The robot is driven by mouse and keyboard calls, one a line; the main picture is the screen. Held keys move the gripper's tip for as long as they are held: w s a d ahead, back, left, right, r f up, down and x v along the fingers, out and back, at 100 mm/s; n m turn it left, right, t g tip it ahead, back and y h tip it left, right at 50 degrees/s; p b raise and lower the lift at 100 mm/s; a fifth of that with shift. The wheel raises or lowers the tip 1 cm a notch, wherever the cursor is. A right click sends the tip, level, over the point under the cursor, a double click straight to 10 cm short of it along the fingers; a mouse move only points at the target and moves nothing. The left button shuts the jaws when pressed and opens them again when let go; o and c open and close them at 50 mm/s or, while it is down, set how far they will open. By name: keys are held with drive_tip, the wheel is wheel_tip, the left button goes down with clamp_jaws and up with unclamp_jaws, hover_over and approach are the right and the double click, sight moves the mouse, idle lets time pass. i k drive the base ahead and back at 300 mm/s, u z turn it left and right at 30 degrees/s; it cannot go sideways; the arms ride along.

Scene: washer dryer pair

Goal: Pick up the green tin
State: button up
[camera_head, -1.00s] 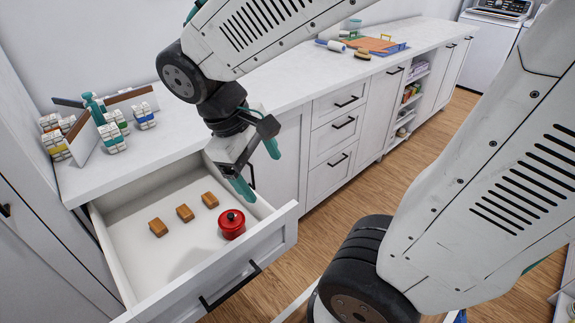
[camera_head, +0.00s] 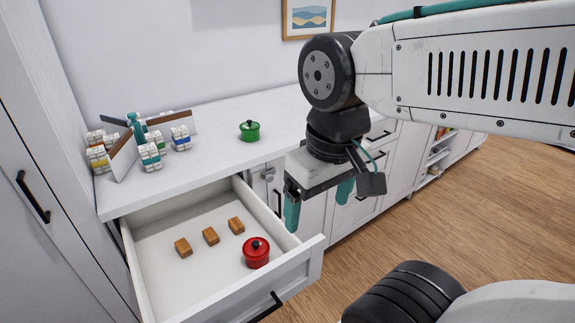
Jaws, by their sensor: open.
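The green tin (camera_head: 249,130) is a small round lidded pot with a knob on top. It stands upright on the white countertop (camera_head: 225,115), behind the open drawer. My gripper (camera_head: 318,205) is open and empty, with its teal fingers pointing down. In the picture it is to the right of and lower than the green tin, apart from it, by the right side of the open drawer.
The open drawer (camera_head: 155,237) holds a red lidded pot (camera_head: 256,252) and three brown blocks (camera_head: 211,236). Several small jars (camera_head: 150,157) stand around a divider on the counter's left. A tall cabinet (camera_head: 40,190) is at left. Wood floor lies clear at right.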

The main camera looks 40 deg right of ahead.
sight(253, 137)
drive_tip(key=z, duration=2.3)
drive_tip(key=i, duration=2.45)
drive_tip(key=u, duration=3.05)
drive_tip(key=i, duration=0.45)
drive_tip(key=z, duration=0.1)
